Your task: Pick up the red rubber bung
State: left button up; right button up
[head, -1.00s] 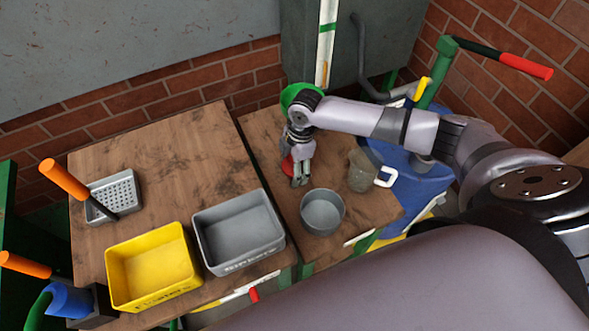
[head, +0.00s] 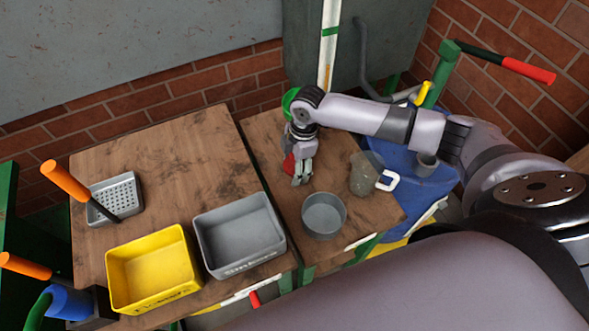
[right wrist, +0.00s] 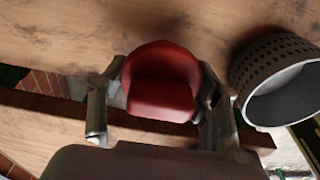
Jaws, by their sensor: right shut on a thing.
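The red rubber bung (right wrist: 160,85) fills the space between the two fingers of my right gripper (right wrist: 160,92) in the right wrist view. The fingers are shut on it, one on each side. In the head view my right gripper (head: 302,173) points down over the right-hand wooden table, and only a small red part of the bung (head: 289,165) shows at its left side. I cannot tell whether the bung touches the table. My left gripper is not in view.
A round grey pot (head: 323,214) stands in front of the gripper, with a clear jug (head: 366,174) to its right. On the left table are a grey bin (head: 275,245), a yellow bin (head: 113,268) and a perforated grey tray (head: 131,192). The table behind these bins is mostly clear.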

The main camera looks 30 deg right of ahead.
notch_tip(320, 180, up, 18)
jog(key=b, duration=0.1)
jog(key=o, duration=0.7)
jog(key=shift+c, duration=0.2)
jog(key=shift+r, duration=0.1)
jog(key=c, duration=0.4)
